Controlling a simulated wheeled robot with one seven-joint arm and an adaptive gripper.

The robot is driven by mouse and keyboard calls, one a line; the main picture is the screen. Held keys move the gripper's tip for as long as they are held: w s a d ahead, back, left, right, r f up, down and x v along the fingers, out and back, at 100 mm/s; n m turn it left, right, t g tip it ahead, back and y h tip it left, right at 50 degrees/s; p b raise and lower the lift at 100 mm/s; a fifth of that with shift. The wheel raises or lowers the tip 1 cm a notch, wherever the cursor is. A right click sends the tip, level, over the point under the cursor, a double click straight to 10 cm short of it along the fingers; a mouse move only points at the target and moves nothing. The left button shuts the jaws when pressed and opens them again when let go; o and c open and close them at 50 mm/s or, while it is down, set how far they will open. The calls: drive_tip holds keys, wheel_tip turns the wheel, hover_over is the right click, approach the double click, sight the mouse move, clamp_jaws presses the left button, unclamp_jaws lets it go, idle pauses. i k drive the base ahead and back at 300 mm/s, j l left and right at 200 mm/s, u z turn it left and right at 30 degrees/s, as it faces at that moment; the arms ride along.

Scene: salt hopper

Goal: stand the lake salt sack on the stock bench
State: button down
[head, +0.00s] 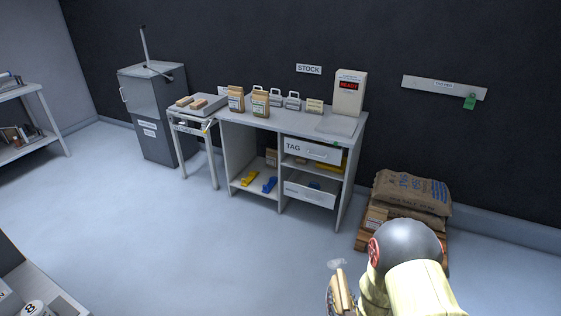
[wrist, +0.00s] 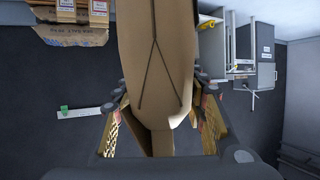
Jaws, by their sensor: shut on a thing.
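My gripper (wrist: 163,108) is shut on a brown paper sack (wrist: 155,50), with one finger on each side of it. In the head view the held sack (head: 343,290) shows as a small tan piece at the bottom, beside my arm. No label on it can be read, so I cannot tell whether it is the lake salt sack. The stock bench (head: 228,160) stands against the dark wall under a STOCK sign (head: 309,69). My gripper is in front of the bench and apart from it. Two labelled paper sacks (head: 236,98) (head: 260,103) stand on its top at the left.
The bench top also holds several small grey-handled items, a tall box marked READY (head: 349,93) and a flat plate (head: 337,125). Large burlap sacks (head: 411,190) lie on a pallet (head: 367,235) at right. A side table (head: 195,150) and grey cabinet (head: 155,120) stand left. The middle floor is clear.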

sight(289, 121)
drive_tip(key=i, duration=1.25)
drive_tip(key=i+u, duration=0.1)
drive_tip(key=i, duration=0.5)
drive_tip(key=i+l+u, duration=0.15)
drive_tip(key=i, duration=0.45)
